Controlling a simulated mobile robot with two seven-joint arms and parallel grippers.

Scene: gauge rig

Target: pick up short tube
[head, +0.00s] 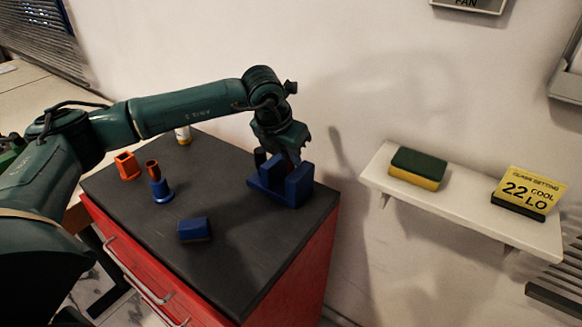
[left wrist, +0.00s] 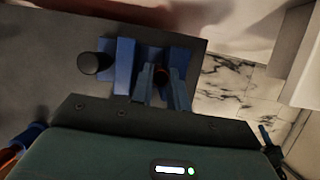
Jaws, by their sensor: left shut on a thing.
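My left gripper (head: 294,154) is over the blue gauge rig (head: 298,186) at the right end of the dark cabinet top. In the left wrist view its fingers (left wrist: 162,84) are shut on a small reddish-brown tube (left wrist: 162,72), which I take for the short tube. It sits between the blue walls of the rig (left wrist: 125,62); I cannot tell whether it touches the rig's floor. In the head view the fingers and rig mostly hide it. Another reddish-brown tube (head: 153,168) stands upright in a blue holder (head: 161,190). My right gripper is out of view.
A black cylinder (head: 260,156) stands by the rig's left side. An orange square holder (head: 127,165), a blue block (head: 195,229) and a white bottle (head: 183,135) stand on the cabinet top (head: 225,195). A wall shelf (head: 455,205) holds a sponge (head: 418,168) and a yellow sign (head: 530,190).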

